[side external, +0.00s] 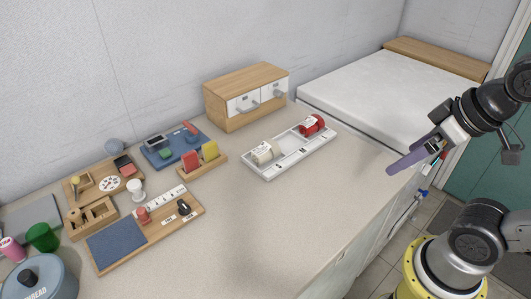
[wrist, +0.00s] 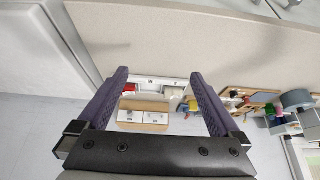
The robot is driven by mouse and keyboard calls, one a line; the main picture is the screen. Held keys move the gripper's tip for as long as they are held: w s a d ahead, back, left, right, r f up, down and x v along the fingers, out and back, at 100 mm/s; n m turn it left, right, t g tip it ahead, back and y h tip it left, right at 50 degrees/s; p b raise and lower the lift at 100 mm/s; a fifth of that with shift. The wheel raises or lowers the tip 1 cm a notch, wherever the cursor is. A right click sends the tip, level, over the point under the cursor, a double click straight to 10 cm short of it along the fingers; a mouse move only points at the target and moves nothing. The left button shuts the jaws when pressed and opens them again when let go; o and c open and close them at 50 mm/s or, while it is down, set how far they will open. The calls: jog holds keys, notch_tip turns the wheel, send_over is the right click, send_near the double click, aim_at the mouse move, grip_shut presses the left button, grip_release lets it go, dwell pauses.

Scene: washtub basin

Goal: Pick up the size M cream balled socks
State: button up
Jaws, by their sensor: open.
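The cream balled socks (side external: 265,153) sit in the left part of a white divided tray (side external: 290,157) on the counter. They have a pale label whose print is too small to read. A red balled bundle (side external: 312,125) sits at the tray's far right end. In the wrist view, the cream socks (wrist: 173,91) are small and distant, beyond the fingers and right of the red bundle (wrist: 130,89). My gripper (side external: 391,171) is open and empty, with purple fingers, to the right of the tray and well apart from it. Both fingers (wrist: 159,75) show in the wrist view.
A wooden cabinet (side external: 246,96) with white drawers stands behind the tray. A small holder (side external: 202,164) with red and yellow pieces is to its left, and wooden boards and a tin (side external: 42,278) are farther left. The counter (side external: 265,225) in front is clear.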

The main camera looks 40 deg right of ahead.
jog(key=w+r, duration=0.3)
jog(key=r, duration=0.3)
jog(key=w+a+r+g, duration=0.2)
jog(key=w+r, duration=0.4)
jog(key=w, duration=0.6)
jog(key=g, duration=0.4)
send_over(265, 146)
notch_tip(265, 146, down, 19)
jog(key=shift+a+f, duration=0.1)
jog(key=shift+f, duration=3.3)
